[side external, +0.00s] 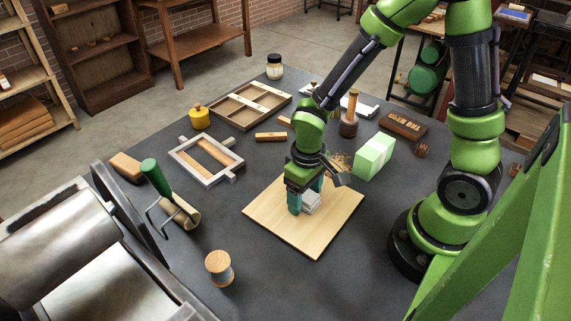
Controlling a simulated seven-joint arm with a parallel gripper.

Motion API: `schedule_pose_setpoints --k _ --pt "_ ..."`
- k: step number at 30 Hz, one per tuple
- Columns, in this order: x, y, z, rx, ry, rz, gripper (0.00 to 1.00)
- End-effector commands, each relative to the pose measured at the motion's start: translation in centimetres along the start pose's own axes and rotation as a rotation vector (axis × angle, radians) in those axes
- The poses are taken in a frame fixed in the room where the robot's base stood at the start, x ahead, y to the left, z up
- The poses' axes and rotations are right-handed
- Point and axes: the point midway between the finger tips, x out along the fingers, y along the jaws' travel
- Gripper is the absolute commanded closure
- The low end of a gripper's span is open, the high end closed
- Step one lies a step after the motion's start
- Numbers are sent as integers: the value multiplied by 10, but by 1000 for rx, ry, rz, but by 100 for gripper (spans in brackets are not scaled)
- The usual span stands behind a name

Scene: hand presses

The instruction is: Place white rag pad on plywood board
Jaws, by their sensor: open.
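The plywood board (272,224) is a pale wooden sheet lying flat near the middle of the dark table. The white rag pad (311,202) is a small whitish-grey folded block over the board's middle, and it appears to rest on the board. My gripper (305,203) points down over the board with its teal fingers beside the pad. It is open. The near finger and the gripper body hide part of the pad, so I cannot tell whether the fingers touch it.
A pale green block (373,157) stands right behind the board. A wooden pestle-like tool (349,118), a metal frame (205,160) and a green-handled brayer (156,178) lie around. A spool (219,268) stands front left, near a large metal press roller (60,235). The table front of the board is clear.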

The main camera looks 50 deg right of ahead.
Motion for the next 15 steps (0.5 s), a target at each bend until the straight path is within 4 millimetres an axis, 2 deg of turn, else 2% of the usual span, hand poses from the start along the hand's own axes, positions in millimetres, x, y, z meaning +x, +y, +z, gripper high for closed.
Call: schedule_pose_setpoints --k 4,7,15 --pt "-6 0 -1 0 2 0 27" --pt "-19 0 -2 1 7 1 27" --pt "-78 0 -2 0 9 0 27"
